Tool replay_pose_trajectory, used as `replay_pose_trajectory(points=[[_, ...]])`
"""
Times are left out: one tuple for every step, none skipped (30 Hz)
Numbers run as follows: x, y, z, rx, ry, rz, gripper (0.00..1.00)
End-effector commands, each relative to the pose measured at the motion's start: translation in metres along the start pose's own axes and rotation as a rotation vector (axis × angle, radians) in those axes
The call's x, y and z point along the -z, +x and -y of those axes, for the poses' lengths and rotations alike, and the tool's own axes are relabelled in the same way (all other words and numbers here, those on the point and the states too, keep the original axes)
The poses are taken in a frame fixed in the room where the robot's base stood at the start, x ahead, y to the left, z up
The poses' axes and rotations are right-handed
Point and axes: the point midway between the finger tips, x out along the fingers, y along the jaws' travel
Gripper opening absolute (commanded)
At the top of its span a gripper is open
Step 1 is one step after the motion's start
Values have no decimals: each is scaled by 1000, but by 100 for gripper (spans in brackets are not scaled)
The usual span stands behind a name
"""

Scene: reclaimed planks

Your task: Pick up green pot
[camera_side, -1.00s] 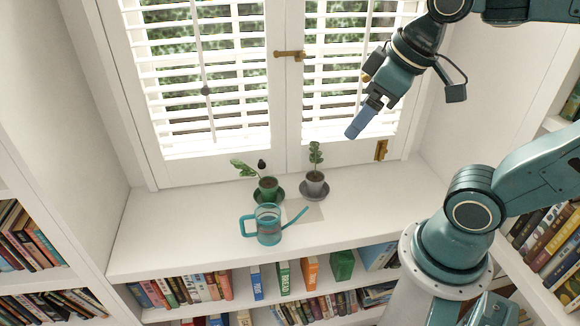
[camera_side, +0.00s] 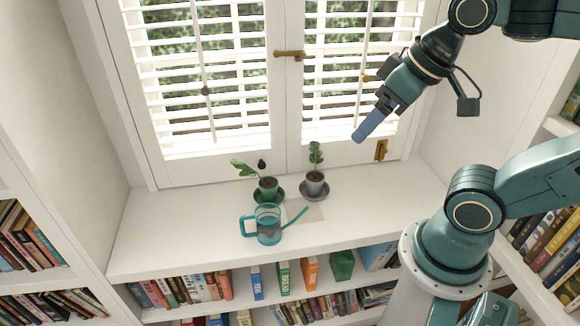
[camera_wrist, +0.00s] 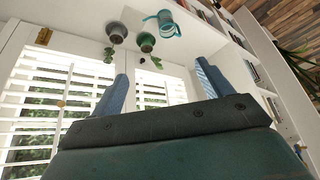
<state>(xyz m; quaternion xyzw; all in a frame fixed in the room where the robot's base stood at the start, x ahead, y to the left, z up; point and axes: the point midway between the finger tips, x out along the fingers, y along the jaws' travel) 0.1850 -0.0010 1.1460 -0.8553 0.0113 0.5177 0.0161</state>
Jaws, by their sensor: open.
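The green pot (camera_side: 267,186) holds a small leafy plant and stands upright on a dark saucer on the white sill. In the wrist view the green pot (camera_wrist: 147,42) shows near the top, in line with the gap between my fingers. My gripper (camera_side: 361,137) hangs in the air to the right of and above the pots, well apart from them, in front of the window. In the wrist view my gripper (camera_wrist: 160,72) has its two blue fingers spread wide with nothing between them.
A grey pot (camera_side: 314,182) with a plant stands on a saucer just right of the green pot. A teal watering can (camera_side: 267,226) stands close in front, its spout pointing right. The sill (camera_side: 375,190) is clear at right and left. Books fill the shelves below.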

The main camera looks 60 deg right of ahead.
Motion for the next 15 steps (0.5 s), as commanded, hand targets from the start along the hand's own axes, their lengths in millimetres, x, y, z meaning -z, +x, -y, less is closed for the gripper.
replay_pose_trajectory(points=[[4,1,0,-2,21,8,78],[7,2,-1,-4,38,12,78],[11,3,-1,-6,63,19,78],[15,4,-2,-9,85,24,78],[19,5,-2,-11,108,31,78],[25,7,-3,-15,141,39,78],[29,8,-4,-18,169,46,78],[34,10,-4,-22,198,53,78],[40,13,-5,-27,237,63,78],[45,15,-6,-31,267,69,78],[50,17,-6,-36,298,76,78],[57,21,-7,-42,339,85,78],[62,24,-8,-47,370,92,78],[67,26,-9,-52,400,99,78],[73,30,-10,-60,442,107,78]])
